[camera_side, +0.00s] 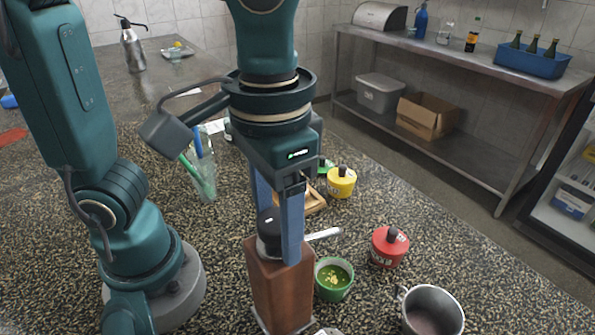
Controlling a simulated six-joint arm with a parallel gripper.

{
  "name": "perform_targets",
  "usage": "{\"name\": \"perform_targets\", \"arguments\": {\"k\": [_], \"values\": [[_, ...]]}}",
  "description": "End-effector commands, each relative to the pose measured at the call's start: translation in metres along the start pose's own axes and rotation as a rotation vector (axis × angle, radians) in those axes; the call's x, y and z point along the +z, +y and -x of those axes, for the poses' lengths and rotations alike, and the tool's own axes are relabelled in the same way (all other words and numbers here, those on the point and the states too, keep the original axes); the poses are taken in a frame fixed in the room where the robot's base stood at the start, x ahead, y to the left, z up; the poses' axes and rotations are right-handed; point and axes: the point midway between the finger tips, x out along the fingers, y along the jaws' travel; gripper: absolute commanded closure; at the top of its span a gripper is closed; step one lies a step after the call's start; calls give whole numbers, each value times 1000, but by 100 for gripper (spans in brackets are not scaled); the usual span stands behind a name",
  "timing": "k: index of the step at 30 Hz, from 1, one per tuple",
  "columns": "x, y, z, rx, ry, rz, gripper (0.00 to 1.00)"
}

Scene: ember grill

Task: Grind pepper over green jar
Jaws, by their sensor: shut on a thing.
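My gripper (279,250) points down with its blue fingers on either side of the black top (268,222) of a brown, square-sided wooden mill (282,292). It is shut on the mill, which looks upright. A metal handle (325,234) sticks out to the right near the mill's top. The green jar (333,279) is open, just right of the mill in the picture, with green contents and yellow bits inside. Whether the mill's base touches the counter is hard to tell.
A red jar (389,247) and a metal mug (430,312) are to the right of the green jar. A yellow jar (341,182) and a wooden frame (313,203) are behind. A glass with green and blue sticks (203,180) is behind left.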

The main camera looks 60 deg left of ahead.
Motion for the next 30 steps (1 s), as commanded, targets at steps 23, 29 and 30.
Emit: {"name": "perform_targets", "arguments": {"k": [23,29,30], "values": [[0,0,0,-1,-2,-767,73],[0,0,0,-1,-2,-972,73],[0,0,0,-1,-3,-989,73]]}}
